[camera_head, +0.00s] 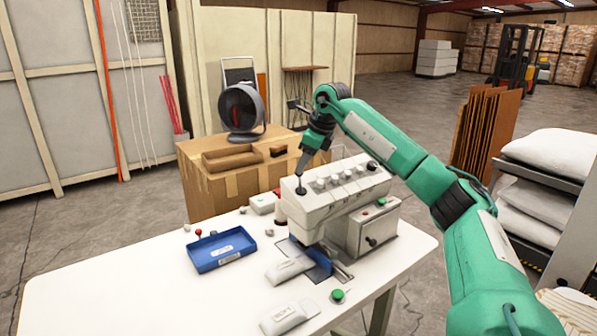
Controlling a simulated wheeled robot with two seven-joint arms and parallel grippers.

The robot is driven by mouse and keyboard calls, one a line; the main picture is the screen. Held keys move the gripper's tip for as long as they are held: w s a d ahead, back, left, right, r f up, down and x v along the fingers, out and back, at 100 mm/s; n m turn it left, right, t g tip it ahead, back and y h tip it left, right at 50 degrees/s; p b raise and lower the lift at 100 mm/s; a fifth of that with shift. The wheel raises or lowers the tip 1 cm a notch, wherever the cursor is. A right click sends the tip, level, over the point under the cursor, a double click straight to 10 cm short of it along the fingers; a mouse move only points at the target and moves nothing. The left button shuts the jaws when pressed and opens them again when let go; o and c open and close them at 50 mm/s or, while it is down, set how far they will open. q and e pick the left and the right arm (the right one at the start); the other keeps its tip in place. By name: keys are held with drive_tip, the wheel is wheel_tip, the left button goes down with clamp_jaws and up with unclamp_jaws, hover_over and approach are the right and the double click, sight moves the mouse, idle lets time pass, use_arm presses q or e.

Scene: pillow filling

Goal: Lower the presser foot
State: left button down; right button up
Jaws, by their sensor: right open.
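A white sewing machine (327,207) with a row of knobs on its sloped top stands on the white table (150,290). A blue plate (319,262) lies at its base below the head. The presser foot and its lever are too small or hidden to tell apart. My right arm reaches in from the lower right and bends down over the machine. My right gripper (302,170) is open and points down at the left end of the machine's top, close to a black knob (301,190). I cannot tell whether it touches. My left gripper is not in view.
A blue tray (205,262) sits on the table's left part. White packets (289,267) and a green button (337,296) lie in front of the machine. A cardboard box (225,185) with a fan (241,108) stands behind. White pillows (540,200) are stacked at right.

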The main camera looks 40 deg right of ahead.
sight(300, 180)
drive_tip(key=x, duration=0.3)
drive_tip(key=shift+a+f+p, duration=0.1)
drive_tip(key=shift+f+p, duration=0.15)
drive_tip(key=shift+p, duration=0.05)
drive_tip(key=shift+w+f, duration=0.25)
drive_tip(key=shift+f, duration=0.25)
clamp_jaws()
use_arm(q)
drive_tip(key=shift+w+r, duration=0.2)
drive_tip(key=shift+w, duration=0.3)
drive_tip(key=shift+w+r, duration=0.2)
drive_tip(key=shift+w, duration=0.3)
